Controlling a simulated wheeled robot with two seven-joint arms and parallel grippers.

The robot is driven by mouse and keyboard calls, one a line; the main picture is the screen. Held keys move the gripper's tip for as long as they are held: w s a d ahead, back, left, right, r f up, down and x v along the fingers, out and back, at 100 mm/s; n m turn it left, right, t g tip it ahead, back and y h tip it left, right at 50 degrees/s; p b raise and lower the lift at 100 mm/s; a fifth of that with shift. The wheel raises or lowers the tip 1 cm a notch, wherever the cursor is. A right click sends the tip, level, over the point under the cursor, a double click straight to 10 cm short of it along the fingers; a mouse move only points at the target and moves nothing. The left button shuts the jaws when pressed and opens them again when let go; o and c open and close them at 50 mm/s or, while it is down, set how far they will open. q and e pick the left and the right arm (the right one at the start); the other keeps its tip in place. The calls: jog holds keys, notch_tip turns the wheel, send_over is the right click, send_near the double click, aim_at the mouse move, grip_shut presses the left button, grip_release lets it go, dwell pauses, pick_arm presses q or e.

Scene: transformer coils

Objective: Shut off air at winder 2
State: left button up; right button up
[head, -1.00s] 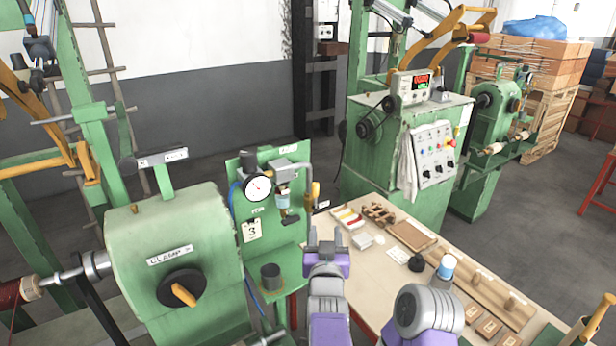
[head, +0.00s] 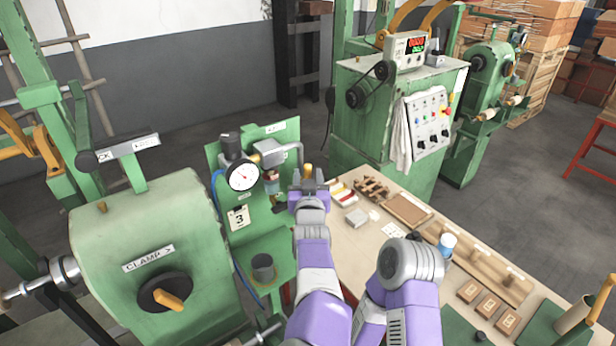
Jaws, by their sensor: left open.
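A green air panel (head: 222,158) stands left of centre. It carries a round pressure gauge (head: 243,176), a regulator with a small bowl (head: 271,184), a grey pipe (head: 292,148) and a tag reading 3 (head: 238,217). A yellow handle (head: 308,170) shows at the pipe's lower right end. My left gripper (head: 309,184) is open, at the panel's right edge, directly below the visible handle in the picture. It hides the handle's lower part. I cannot tell whether the fingers touch it or stand around it. My right gripper is not in view.
A green machine with a CLAMP knob (head: 165,292) stands left, close to the panel. A black cup (head: 262,266) sits on the shelf below the gauge. A worktable (head: 362,250) with trays and blocks lies right. A control cabinet (head: 365,125) stands behind.

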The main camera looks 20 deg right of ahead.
pick_arm(q)
jog(key=shift+w, duration=0.2)
grip_shut()
dwell(0.4)
